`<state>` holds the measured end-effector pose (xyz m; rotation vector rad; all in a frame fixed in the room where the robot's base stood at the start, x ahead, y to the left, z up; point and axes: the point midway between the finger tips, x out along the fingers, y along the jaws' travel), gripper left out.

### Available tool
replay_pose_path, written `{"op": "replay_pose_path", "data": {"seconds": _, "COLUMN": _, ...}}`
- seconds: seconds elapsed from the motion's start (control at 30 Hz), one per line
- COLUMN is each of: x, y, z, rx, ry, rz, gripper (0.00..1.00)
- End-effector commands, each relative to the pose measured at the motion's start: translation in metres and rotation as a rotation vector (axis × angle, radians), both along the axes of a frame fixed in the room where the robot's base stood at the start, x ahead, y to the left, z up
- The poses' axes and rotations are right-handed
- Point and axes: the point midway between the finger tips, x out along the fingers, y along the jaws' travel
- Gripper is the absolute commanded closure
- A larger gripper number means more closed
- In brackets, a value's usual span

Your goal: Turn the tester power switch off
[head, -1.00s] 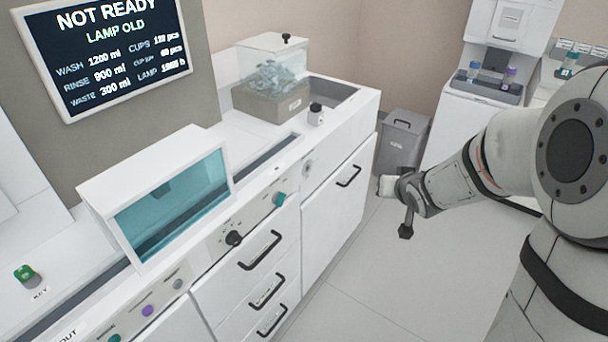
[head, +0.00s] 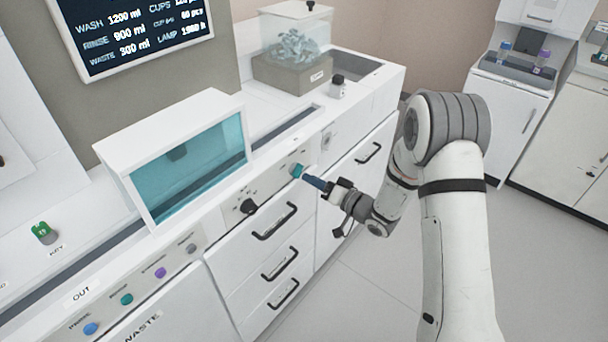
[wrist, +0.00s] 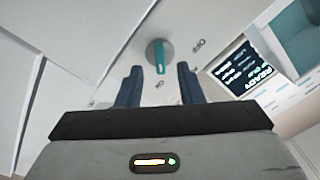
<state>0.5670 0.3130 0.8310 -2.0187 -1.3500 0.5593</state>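The power switch (head: 298,170) is a teal handle on the white front panel, right of a black knob. In the wrist view the switch (wrist: 160,55) is a teal bar on a round grey base, its bar pointing down the picture toward a small label. An "OFF" label (wrist: 199,46) sits to its upper right. My gripper (head: 314,182) is at the panel, its dark blue fingers close to the switch. In the wrist view my gripper (wrist: 159,74) is open, with one finger on each side of the bar's lower end. I cannot tell whether they touch it.
The black knob (head: 248,206) and drawer handles (head: 275,222) stick out left of and below my gripper. A teal-windowed box (head: 190,170) stands on the counter above. A display (wrist: 247,68) shows at right in the wrist view. The floor at right is clear.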

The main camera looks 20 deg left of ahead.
Motion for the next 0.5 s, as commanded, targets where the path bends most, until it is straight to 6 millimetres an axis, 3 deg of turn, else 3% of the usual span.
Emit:
{"op": "replay_pose_path", "data": {"seconds": 0.2, "x": 0.012, "y": 0.029, "z": 0.000, "rx": -0.001, "ry": -0.002, "rz": 0.001, "gripper": 0.66}}
{"op": "replay_pose_path", "data": {"seconds": 0.5, "x": 0.015, "y": 0.038, "z": 0.000, "rx": -0.002, "ry": 0.000, "rz": -0.001, "gripper": 0.66}}
